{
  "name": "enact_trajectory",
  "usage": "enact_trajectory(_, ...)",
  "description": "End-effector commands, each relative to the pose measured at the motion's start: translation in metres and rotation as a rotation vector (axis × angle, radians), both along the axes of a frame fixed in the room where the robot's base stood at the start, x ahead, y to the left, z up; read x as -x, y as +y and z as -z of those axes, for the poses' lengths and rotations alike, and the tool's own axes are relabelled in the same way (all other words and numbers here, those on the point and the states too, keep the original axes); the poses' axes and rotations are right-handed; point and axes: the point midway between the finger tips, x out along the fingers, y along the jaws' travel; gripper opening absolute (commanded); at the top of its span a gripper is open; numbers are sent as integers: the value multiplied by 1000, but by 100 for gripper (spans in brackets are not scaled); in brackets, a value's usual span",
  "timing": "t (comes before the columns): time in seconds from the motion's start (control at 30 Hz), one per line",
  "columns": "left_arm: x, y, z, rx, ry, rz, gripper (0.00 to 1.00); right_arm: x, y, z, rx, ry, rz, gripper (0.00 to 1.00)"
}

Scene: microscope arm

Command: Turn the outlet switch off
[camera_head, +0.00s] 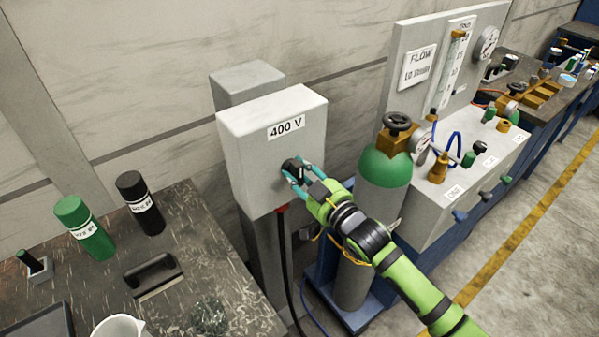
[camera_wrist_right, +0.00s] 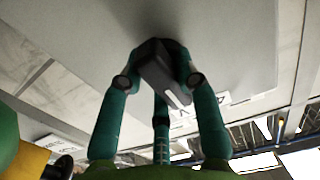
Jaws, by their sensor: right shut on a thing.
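The outlet box (camera_head: 250,150) is light grey with a "400 V" label and stands on a grey post. Its black rotary switch (camera_head: 291,167) sits on the front face. My right gripper (camera_head: 299,173) reaches it from the lower right, its teal fingers closed around the switch. In the right wrist view the fingers grip the black switch knob (camera_wrist_right: 157,66) from both sides, with a third finger below. A pale mark shows on the knob. The exact angle of the switch is hard to read in the head view. My left gripper is not in view.
A green gas cylinder (camera_head: 384,168) stands close right of the box, behind my right arm. A black cable (camera_head: 286,262) hangs below the box. A dark workbench (camera_head: 200,240) with green and black bottles is at left. A flow panel (camera_head: 440,60) stands at right.

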Motion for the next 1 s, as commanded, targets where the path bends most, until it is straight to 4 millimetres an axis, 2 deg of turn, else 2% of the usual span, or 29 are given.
enact_trajectory(0.47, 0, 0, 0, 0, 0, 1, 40, -1, 0, -2, 12, -14, 1, 0)
enact_trajectory(0.5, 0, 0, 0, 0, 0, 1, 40, -1, 0, -2, 12, -15, 1, 48)
enact_trajectory(0.53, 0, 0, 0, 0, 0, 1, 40, -1, 0, -2, 12, -14, 0, 57)
enact_trajectory(0.87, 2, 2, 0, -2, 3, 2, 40, 0, -1, -1, 10, -8, 0, 57)
enact_trajectory(1.0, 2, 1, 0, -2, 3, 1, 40, 9, -7, 0, 9, -8, 1, 57)
